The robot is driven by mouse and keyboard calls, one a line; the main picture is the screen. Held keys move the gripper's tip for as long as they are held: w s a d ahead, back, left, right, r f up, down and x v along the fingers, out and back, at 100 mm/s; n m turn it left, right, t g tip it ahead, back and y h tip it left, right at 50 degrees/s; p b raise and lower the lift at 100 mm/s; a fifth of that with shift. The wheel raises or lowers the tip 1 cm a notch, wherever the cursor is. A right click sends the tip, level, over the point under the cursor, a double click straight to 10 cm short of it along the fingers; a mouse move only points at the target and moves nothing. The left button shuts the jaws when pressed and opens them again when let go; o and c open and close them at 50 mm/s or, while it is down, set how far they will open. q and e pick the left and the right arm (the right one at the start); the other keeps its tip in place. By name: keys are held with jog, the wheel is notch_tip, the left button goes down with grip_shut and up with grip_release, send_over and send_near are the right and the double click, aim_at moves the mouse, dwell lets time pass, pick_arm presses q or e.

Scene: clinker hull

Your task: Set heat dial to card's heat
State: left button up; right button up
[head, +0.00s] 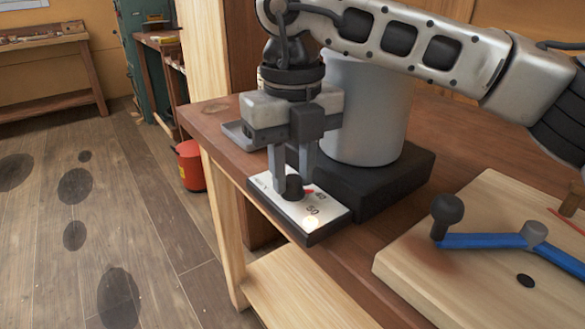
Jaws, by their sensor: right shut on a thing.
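The heat dial (293,188) is a black knob on a white panel (325,213) with a black edge. The numbers 40 and 50 show on the panel, with a small red mark near 40 and a bright glow beside 50. My right gripper (293,176) points straight down and is shut on the knob. Its fingers hide part of the knob and the far side of the panel. No card with a heat can be made out in view. My left gripper is not in view.
A grey cylindrical pot (365,115) stands on a black base (395,184) right behind the panel. A pale wooden board (480,285) with a blue strip (480,241) and a black knob lies at the right. The panel sits near the wooden bench's left edge.

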aim_at(292, 178)
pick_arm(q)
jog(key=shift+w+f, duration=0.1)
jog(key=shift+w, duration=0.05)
pick_arm(e)
jog(key=shift+m, duration=0.5)
jog(key=o, duration=0.9)
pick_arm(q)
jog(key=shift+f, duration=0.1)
pick_arm(e)
jog(key=shift+o, duration=0.4)
jog(key=shift+r, duration=0.1)
pick_arm(q)
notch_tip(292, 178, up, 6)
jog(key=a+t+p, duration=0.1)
jog(key=p, duration=0.2)
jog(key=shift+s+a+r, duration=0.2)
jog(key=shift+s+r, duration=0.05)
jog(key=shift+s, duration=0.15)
pick_arm(e)
notch_tip(292, 178, up, 16)
